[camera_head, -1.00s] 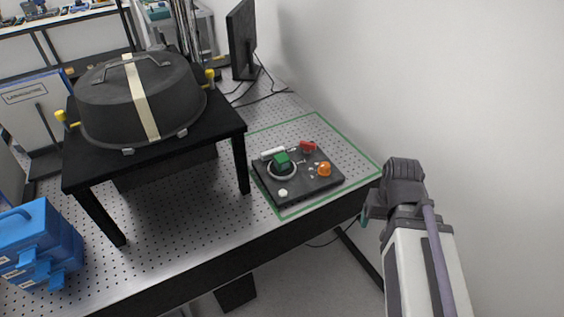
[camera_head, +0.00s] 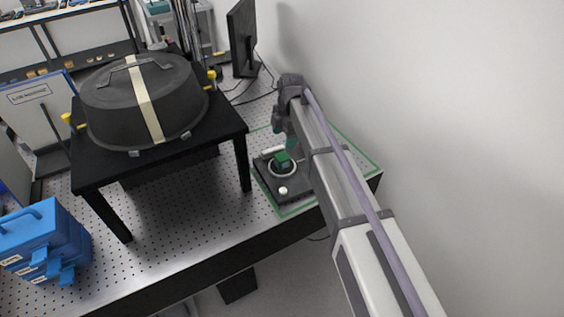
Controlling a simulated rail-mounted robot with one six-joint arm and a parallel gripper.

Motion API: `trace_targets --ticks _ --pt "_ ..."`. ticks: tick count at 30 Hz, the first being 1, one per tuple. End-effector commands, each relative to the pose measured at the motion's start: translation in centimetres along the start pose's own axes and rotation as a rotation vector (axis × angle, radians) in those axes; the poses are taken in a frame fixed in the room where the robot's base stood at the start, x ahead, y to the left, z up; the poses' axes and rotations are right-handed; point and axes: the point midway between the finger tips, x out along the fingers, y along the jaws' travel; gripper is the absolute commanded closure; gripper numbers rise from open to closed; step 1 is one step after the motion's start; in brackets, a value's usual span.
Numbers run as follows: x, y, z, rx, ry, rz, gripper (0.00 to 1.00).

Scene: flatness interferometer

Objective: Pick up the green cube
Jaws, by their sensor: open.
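The green cube (camera_head: 282,160) sits inside a white ring on a dark flat plate (camera_head: 268,181) on the perforated metal table. My gripper (camera_head: 291,144) hangs from the dark wrist, slightly above and to the right of the cube in the picture. Its teal fingertips are small and partly hidden by my arm. The gripper is open, and no object shows between its fingers. The cube is in plain view and apart from the fingers as far as I can tell. My arm hides the right part of the plate.
A white knob (camera_head: 283,190) and a white cylinder (camera_head: 273,150) are on the plate. A green outline (camera_head: 351,152) surrounds it. A black stand (camera_head: 90,178) with a dark dome (camera_head: 145,100) is at left. Blue boxes (camera_head: 45,240) stand at front left; a monitor (camera_head: 243,38) stands behind.

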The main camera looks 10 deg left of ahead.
Motion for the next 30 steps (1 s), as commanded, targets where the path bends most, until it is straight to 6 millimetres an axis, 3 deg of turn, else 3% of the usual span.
trace_targets --ticks 1,6,13,21,28,30 --pt "1.8 0.0 0.1 0.0 0.0 0.0 0.22" --pt "5.1 0.0 0.2 0.002 0.0 0.0 0.22" --pt "5.5 0.1 0.1 0.003 0.0 0.0 0.22" --pt "10.4 0.3 0.6 0.003 -0.001 0.0 0.22" --pt "10.1 0.3 0.5 0.004 -0.001 0.0 0.22" --pt "10.1 0.3 0.5 0.004 -0.001 0.0 0.27"
